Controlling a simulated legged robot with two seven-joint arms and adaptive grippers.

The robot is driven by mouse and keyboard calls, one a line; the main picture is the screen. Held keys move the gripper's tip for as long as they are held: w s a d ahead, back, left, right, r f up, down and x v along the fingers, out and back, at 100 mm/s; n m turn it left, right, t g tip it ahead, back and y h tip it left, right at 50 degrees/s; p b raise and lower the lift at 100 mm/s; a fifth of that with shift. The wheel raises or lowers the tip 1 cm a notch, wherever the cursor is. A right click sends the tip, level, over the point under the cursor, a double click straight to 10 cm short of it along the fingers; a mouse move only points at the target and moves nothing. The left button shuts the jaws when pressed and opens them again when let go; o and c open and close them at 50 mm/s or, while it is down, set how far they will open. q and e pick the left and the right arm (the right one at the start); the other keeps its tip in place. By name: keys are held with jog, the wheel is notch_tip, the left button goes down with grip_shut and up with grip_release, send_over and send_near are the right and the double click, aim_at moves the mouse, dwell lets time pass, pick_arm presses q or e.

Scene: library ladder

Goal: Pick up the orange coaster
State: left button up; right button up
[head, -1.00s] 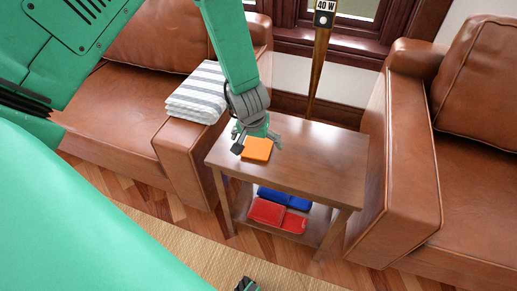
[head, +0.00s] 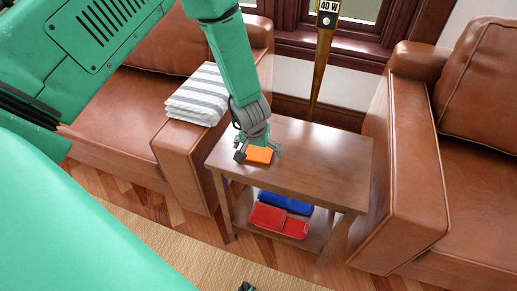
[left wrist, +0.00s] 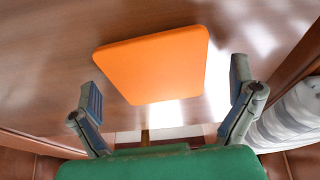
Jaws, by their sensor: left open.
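The orange coaster (head: 259,155) lies on the top of the wooden side table (head: 320,160), near its left end. It is a flat square with rounded corners, and the left wrist view shows it whole (left wrist: 153,64). My left gripper (head: 257,152) is just above the coaster and hides its far part in the head view. In the left wrist view its two fingers (left wrist: 168,108) are spread wide, and the coaster lies ahead of and between them. The fingers do not hold it.
Red items (head: 279,219) and blue items (head: 285,201) lie on the table's lower shelf. A brown leather armchair stands on each side, left (head: 190,160) and right (head: 410,160). A folded striped blanket (head: 197,95) lies on the left armrest. The table's right half is bare.

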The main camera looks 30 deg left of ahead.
pick_arm(q)
jog(key=shift+f, duration=0.15)
jog(key=shift+d, duration=0.15)
jog(key=c, duration=1.3)
jog(key=shift+o, duration=0.2)
